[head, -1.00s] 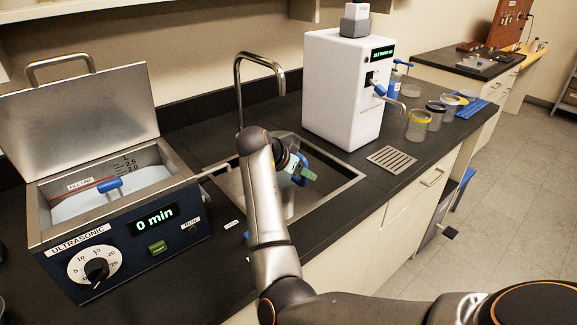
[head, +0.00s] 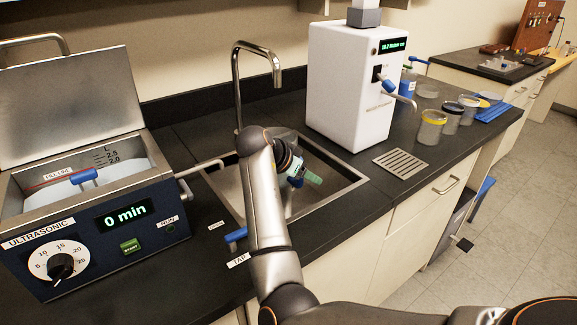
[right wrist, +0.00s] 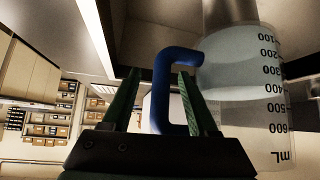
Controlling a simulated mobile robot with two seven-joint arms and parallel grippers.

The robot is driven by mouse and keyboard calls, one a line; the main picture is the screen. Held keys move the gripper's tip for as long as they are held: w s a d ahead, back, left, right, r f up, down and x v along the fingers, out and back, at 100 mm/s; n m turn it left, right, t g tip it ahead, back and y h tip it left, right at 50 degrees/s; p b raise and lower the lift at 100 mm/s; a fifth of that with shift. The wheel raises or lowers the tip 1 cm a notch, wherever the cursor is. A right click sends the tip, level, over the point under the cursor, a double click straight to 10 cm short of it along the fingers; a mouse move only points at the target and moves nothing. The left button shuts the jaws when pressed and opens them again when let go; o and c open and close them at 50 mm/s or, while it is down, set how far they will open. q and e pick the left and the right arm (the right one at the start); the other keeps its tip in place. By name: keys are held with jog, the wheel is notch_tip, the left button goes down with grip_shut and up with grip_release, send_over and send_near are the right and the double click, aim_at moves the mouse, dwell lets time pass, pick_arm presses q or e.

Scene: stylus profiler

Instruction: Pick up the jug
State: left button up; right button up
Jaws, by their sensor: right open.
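The jug (right wrist: 243,95) fills the right of the right wrist view. It is clear, with black mL marks and a blue handle (right wrist: 178,62). In the head view it is in the sink area and mostly hidden behind my right arm. My right gripper (head: 306,177) is over the sink, with green fingers. In the right wrist view the gripper (right wrist: 159,76) is open, with its fingers spread near the handle. Part of the handle shows between the fingers; I cannot tell whether they touch it. My left gripper is not in view.
The sink (head: 340,186) has a tall tap (head: 236,85) behind it. An ultrasonic bath (head: 95,225) with its lid raised stands left. A white dispenser (head: 345,90) and several lidded jars stand right. A drain grate (head: 401,163) lies in front of the dispenser.

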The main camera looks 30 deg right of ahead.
jog(key=shift+d+f, duration=0.15)
jog(key=shift+d, duration=0.05)
jog(key=shift+a, duration=0.1)
jog(key=shift+c, duration=0.4)
grip_shut()
dwell(0.8)
